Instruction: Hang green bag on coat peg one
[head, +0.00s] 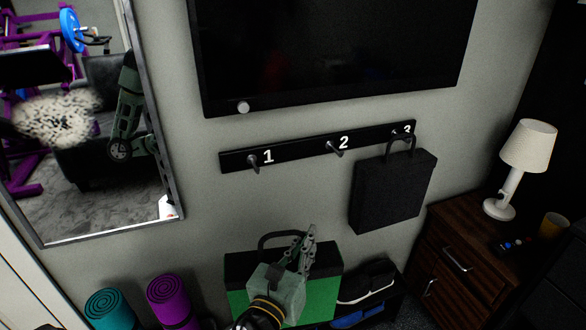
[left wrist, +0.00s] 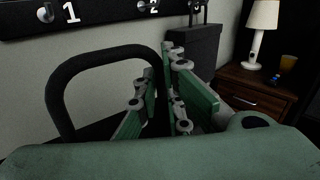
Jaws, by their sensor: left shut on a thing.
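The green bag (head: 325,292), with a black upper band and a black loop handle (head: 270,238), is low in front of the wall in the head view. My left gripper (head: 310,235) is at the right side of this handle, shut on it. The wrist view shows the handle (left wrist: 85,62) arching up left of the fingers (left wrist: 160,75). The fingers hide part of it, and my arm hides the bag's middle. Coat peg one (head: 253,163) is on the black rail, above the bag and apart from it; it also shows in the wrist view (left wrist: 46,12). My right gripper is not in view.
Peg two (head: 335,149) is bare. A black bag (head: 392,190) hangs at peg three. A television (head: 330,55) is above the rail, a mirror (head: 172,205) left. Rolled mats (head: 105,305), shoes (head: 368,282) and a cabinet (head: 480,262) with a lamp (head: 528,145) stand around below.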

